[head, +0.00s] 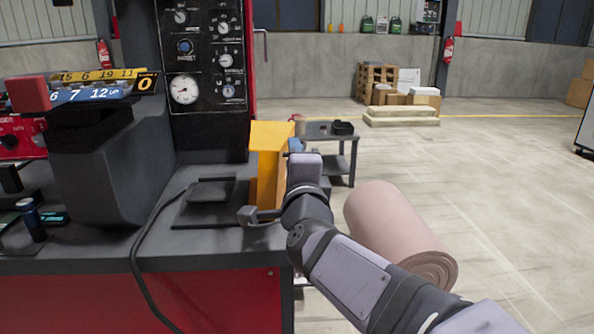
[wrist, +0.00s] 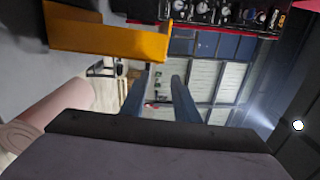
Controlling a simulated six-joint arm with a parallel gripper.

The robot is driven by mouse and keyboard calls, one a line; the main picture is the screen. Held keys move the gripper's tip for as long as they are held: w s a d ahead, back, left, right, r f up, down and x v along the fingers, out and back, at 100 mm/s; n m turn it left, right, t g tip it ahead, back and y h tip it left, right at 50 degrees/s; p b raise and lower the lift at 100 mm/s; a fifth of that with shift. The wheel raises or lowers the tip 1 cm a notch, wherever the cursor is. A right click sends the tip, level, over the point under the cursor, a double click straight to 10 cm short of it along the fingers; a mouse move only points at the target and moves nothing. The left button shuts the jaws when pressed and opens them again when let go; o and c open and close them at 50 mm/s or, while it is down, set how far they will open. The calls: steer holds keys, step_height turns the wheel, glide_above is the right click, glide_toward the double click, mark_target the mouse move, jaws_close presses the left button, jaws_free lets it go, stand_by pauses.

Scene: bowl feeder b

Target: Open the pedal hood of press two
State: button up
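A yellow hood (head: 268,160) stands upright at the right end of the dark grey bench top in the head view; its flat top is visible, and part of its right side is hidden by my arm. It also shows in the wrist view (wrist: 105,40) as a yellow panel at the upper left. My gripper (head: 297,145) is just right of the hood in the head view, its fingers mostly hidden by my wrist. In the wrist view my gripper's two blue fingers (wrist: 158,85) are apart with nothing between them. I cannot tell from these views whether it touches the hood.
A black plate (head: 205,200) with a cable lies on the bench (head: 100,262) left of the hood. A gauge panel (head: 205,60) rises behind. A pink roll (head: 390,225) lies on the floor at right. A dark cart (head: 340,150) stands behind my gripper. Open floor lies to the right.

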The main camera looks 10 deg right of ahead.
steer(key=s+p, duration=0.1)
steer(key=s, duration=0.2)
steer(key=shift+s+p, duration=0.2)
steer(key=shift+p, duration=0.2)
steer(key=p, duration=0.2)
steer(key=shift+s+d+f+p, duration=0.1)
steer(key=shift+d+f+p, duration=0.05)
steer(key=shift+f+p, duration=0.15)
steer(key=p, duration=0.2)
steer(key=shift+s+p, duration=0.25)
steer(key=shift+p, duration=0.05)
steer(key=shift+s+a+r+p, duration=0.1)
steer(key=shift+s+p, duration=0.45)
steer(key=shift+p, duration=0.85)
steer(key=shift+s+a+r+p, duration=0.1)
steer(key=shift+s+p, duration=0.4)
steer(key=shift+p, duration=0.85)
steer(key=shift+f+b, duration=0.15)
steer(key=shift+b, duration=0.2)
